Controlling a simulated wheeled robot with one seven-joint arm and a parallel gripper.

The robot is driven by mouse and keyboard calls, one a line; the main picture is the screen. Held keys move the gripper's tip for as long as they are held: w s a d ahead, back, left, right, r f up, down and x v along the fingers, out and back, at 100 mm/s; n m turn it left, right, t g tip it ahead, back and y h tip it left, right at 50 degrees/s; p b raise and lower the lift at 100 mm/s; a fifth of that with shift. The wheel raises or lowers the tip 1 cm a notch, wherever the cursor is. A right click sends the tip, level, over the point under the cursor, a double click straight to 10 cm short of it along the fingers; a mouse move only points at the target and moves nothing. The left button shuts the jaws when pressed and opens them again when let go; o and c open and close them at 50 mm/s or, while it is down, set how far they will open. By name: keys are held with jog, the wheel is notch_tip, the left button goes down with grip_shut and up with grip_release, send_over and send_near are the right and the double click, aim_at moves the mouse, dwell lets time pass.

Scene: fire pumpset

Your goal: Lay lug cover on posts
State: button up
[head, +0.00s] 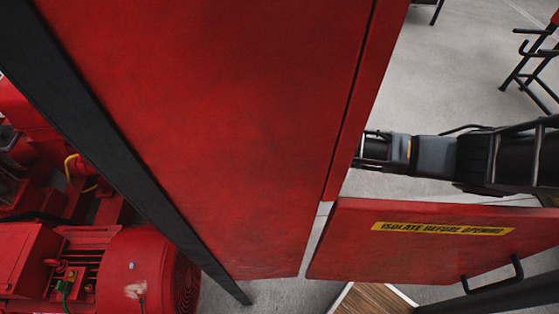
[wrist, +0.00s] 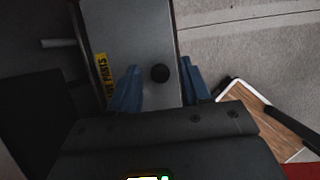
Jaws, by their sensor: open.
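A flat grey plate with a yellow label ending in "PARTS", seemingly the lug cover (wrist: 127,35), shows in the wrist view. A round black knob (wrist: 160,73) stands on it. My gripper (wrist: 160,90) is open, with one blue finger on each side of the knob in the picture. I cannot tell whether the fingers touch the knob or how far above the plate they are. In the head view, the end of my arm (head: 375,150) is partly hidden behind the red cabinet, and the cover is not seen. I cannot make out the posts in either view.
A large red cabinet (head: 220,120) fills the head view's middle. Its red door panel (head: 420,245), labelled "ISOLATE BEFORE OPENING", has a black handle (head: 492,275). A wood-topped surface (wrist: 260,115) lies at lower right in the wrist view. A red motor (head: 130,270) stands left.

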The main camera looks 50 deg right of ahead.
jog(key=shift+r, duration=0.1)
jog(key=v, duration=0.7)
jog(key=shift+r, duration=0.15)
jog(key=shift+s, duration=0.1)
dwell(0.4)
